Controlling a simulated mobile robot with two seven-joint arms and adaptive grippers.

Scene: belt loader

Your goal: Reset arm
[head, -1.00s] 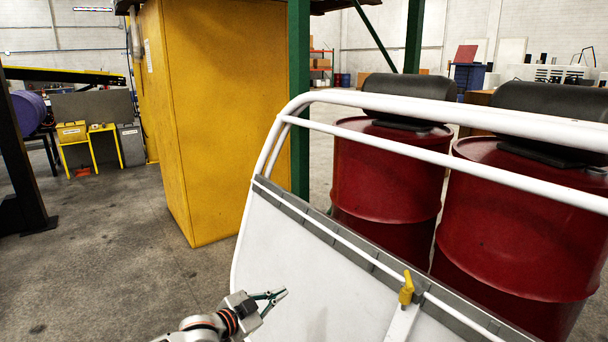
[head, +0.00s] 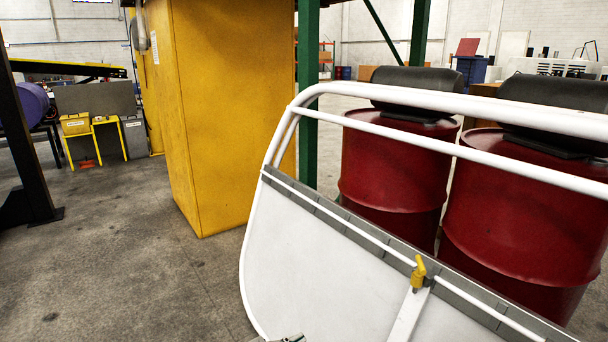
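Only a small tip of one of my grippers (head: 291,338) shows at the bottom edge of the head view, in front of the white panel. Too little of it shows to tell whether it is open or shut, and its arm is out of the picture. No other gripper is in view. The white panel (head: 320,260) of the belt loader fills the lower middle, with a white tube rail (head: 450,98) around it and a yellow latch (head: 418,272) on its grey top strip.
Two red drums (head: 392,170) with black items on top stand behind the rail at right. A tall yellow cabinet (head: 228,120) and a green post (head: 308,100) stand behind the panel. Yellow stands (head: 92,135) are at far left. The concrete floor (head: 130,260) at left is clear.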

